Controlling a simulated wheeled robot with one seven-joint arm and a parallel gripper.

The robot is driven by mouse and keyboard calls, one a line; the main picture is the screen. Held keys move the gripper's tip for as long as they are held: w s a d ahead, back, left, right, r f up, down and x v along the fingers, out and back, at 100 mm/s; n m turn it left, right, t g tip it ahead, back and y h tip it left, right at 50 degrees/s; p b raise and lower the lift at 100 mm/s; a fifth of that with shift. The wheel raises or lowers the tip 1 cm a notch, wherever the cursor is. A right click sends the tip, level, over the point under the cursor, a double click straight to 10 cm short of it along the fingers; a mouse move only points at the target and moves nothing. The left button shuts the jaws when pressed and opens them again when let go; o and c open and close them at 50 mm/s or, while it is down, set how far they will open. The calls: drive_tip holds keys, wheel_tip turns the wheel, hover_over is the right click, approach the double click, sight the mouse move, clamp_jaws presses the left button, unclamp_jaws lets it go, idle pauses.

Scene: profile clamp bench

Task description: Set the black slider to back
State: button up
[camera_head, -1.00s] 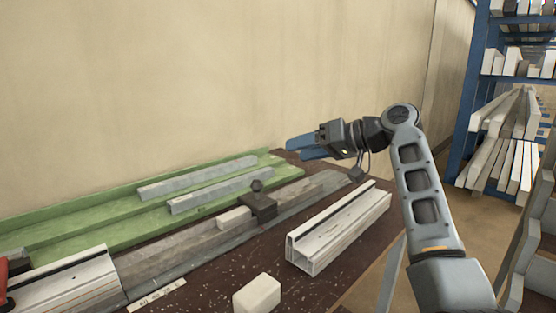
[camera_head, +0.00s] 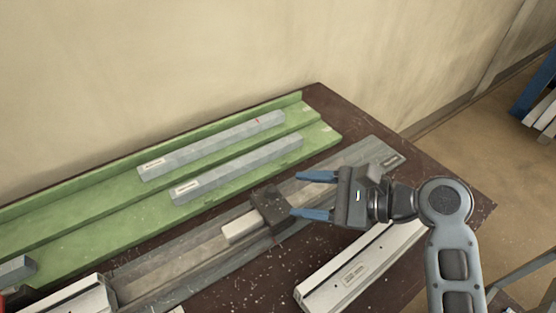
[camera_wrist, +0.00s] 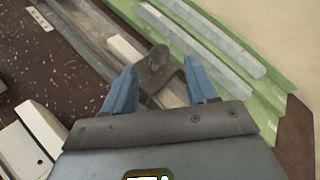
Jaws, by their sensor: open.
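The black slider (camera_head: 266,212), a dark block with a knob on top, sits on a long grey rail (camera_head: 335,178) on the bench. A pale block (camera_head: 238,227) lies on the rail against its left side. My gripper (camera_head: 296,194) has blue fingers, spread and empty, pointing left at the slider's right side. In the wrist view the slider (camera_wrist: 155,72) shows between the two fingertips (camera_wrist: 161,68). I cannot tell whether the fingers are level with it or still above. A small plate (camera_head: 393,160) marks the rail's far right end; its text is unreadable.
A green stepped rack (camera_head: 90,226) with grey bars (camera_head: 240,168) runs behind the rail, along the wall. A white profile (camera_head: 350,275) lies in front, below my gripper. Another profile (camera_head: 75,298) sits at the rail's left end.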

sight(277, 192)
drive_tip(key=shift+x, duration=3.9)
clamp_jaws()
